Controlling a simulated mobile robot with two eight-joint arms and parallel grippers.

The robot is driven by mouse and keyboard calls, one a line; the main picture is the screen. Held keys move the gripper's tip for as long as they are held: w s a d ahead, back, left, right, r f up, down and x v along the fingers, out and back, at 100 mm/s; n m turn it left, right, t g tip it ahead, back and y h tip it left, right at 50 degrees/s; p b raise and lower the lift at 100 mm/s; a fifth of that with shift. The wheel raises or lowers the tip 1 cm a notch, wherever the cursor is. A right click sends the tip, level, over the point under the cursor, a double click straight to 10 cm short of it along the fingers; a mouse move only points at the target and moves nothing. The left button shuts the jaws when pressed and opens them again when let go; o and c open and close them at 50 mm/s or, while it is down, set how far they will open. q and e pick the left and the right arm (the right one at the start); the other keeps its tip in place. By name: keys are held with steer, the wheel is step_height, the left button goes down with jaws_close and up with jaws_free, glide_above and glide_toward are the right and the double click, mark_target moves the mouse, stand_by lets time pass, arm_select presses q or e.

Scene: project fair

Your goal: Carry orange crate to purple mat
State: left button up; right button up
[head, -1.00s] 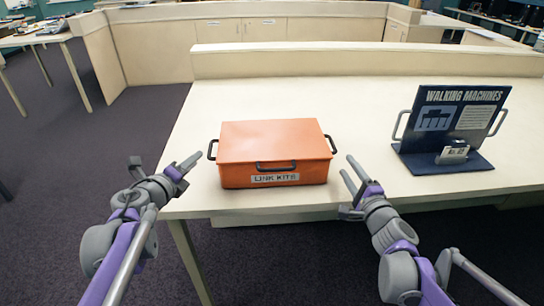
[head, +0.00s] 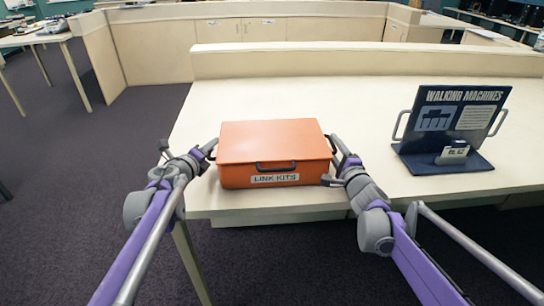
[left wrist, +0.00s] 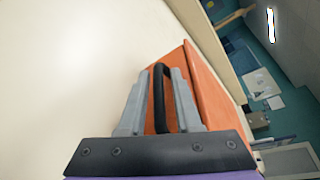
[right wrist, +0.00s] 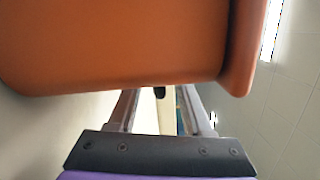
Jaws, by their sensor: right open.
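The orange crate (head: 275,143), labelled LINK KITS, sits lidded on the pale table near its front edge. It has black handles on its left, right and front. My left gripper (head: 205,156) is at the left handle (left wrist: 158,95), which stands between its fingers in the left wrist view; whether they press on it is unclear. My right gripper (head: 335,162) is open at the crate's right side. In the right wrist view the crate wall (right wrist: 115,45) fills the top, and a small dark piece shows between the fingers. No purple mat is in view.
A dark blue WALKING MACHINES display board (head: 455,120) with side handles stands on the table (head: 290,95) to the right. The table behind the crate is clear. A low pale partition (head: 350,60) runs along its back. Dark carpet (head: 120,150) lies open to the left.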

arm_select(q)
steer(key=shift+c, duration=0.3)
arm_select(e)
steer(key=shift+c, duration=0.3)
arm_select(q)
jaws_close()
arm_select(e)
steer(key=c, duration=0.5)
jaws_close()
